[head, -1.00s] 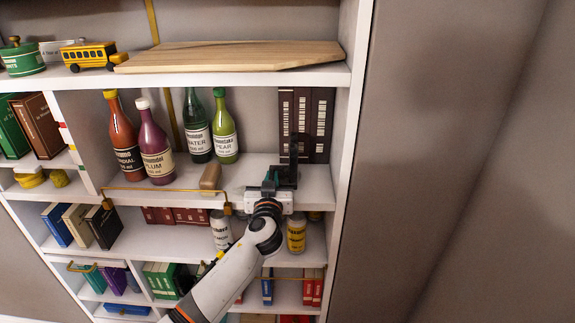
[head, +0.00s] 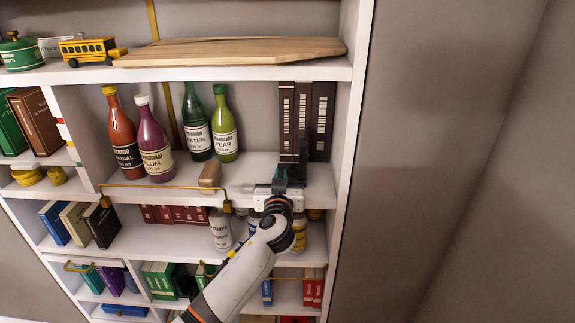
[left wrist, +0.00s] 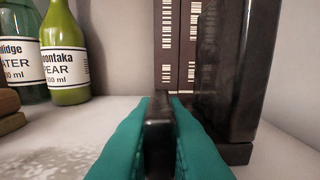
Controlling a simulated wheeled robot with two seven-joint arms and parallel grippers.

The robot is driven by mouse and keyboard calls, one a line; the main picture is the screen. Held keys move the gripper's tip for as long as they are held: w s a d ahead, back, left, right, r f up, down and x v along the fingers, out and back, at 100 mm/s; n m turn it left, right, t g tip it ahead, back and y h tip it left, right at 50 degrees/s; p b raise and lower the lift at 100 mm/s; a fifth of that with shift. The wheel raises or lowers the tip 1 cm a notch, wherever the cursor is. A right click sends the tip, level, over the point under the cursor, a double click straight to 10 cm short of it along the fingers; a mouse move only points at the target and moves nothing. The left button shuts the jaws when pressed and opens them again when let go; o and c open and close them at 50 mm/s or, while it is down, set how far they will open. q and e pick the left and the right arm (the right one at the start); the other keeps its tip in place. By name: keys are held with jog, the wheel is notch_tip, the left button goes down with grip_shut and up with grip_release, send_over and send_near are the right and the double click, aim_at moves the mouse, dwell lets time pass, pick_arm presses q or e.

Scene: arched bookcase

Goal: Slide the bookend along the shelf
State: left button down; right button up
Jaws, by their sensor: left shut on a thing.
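The black bookend (head: 303,150) stands upright on the shelf, just in front of the dark binders (head: 318,115) with white labels. Its tall dark plate fills the right middle of the left wrist view (left wrist: 238,70). My left gripper (head: 281,180) reaches in over the shelf's front edge. Its teal fingers (left wrist: 158,140) are shut on a narrow black bar of the bookend. Part of the bookend's base is hidden by the fingers. My right gripper is not in view.
Several bottles stand left on this shelf, including a green pear bottle (head: 223,125). A brown block (head: 210,175) lies near the front edge, beside a brass rail (head: 160,187). The white side wall (head: 350,150) bounds the shelf at right. A wooden board (head: 230,52) lies above.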

pick_arm(q)
jog(key=shift+d+b, duration=0.3)
jog(key=shift+d, duration=0.3)
jog(key=c, duration=1.5)
grip_release()
